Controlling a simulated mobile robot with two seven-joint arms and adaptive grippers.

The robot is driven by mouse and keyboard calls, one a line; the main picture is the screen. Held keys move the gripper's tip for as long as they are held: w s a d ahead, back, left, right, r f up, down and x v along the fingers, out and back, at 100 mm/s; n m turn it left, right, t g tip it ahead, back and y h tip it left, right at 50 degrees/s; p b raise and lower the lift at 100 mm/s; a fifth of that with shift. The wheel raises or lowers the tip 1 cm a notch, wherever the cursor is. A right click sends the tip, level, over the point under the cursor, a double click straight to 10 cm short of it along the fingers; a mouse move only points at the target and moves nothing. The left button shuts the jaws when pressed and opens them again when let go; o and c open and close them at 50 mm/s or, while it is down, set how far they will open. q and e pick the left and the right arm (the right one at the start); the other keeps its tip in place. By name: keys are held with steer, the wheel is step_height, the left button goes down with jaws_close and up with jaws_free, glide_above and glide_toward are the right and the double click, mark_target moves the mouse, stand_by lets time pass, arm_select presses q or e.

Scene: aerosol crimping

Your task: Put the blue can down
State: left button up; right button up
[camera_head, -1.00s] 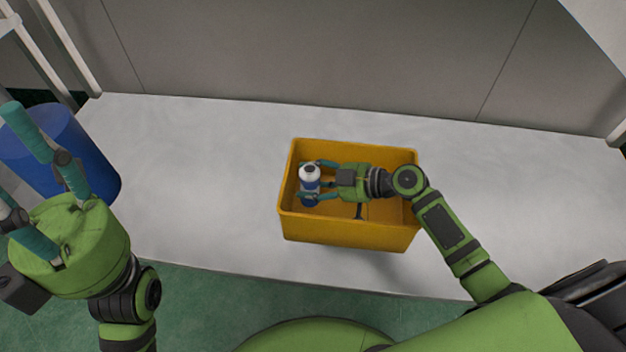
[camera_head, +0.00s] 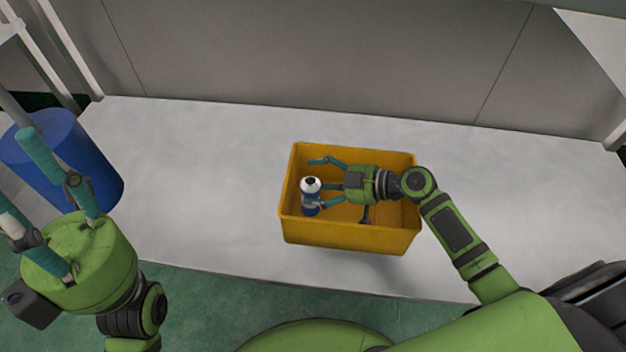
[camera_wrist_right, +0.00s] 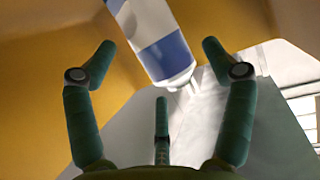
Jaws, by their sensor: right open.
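The blue can (camera_head: 310,195), white with a blue band and a dark spot on its top, is at the left end inside the yellow bin (camera_head: 345,236). My right gripper (camera_head: 321,183) reaches into the bin from the right, its fingers spread open. One finger is clear of the can; another is close beside it, and I cannot tell if they touch. In the right wrist view the can (camera_wrist_right: 155,40) lies beyond the open fingers (camera_wrist_right: 160,70), slanted in the picture. Its contact with the bin floor is hidden. My left gripper (camera_head: 22,178) is open and empty at the far left.
The bin stands on a pale grey table (camera_head: 200,190) with free room on both sides. A blue drum (camera_head: 62,150) is at the left, behind my left gripper. A grey wall (camera_head: 320,60) runs along the back.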

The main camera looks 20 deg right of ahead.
steer(key=p+v, duration=0.1)
steer(key=v, duration=0.4)
steer(key=shift+s+d+r, duration=0.1)
steer(key=shift+s+d, duration=0.1)
steer(key=shift+d, duration=0.1)
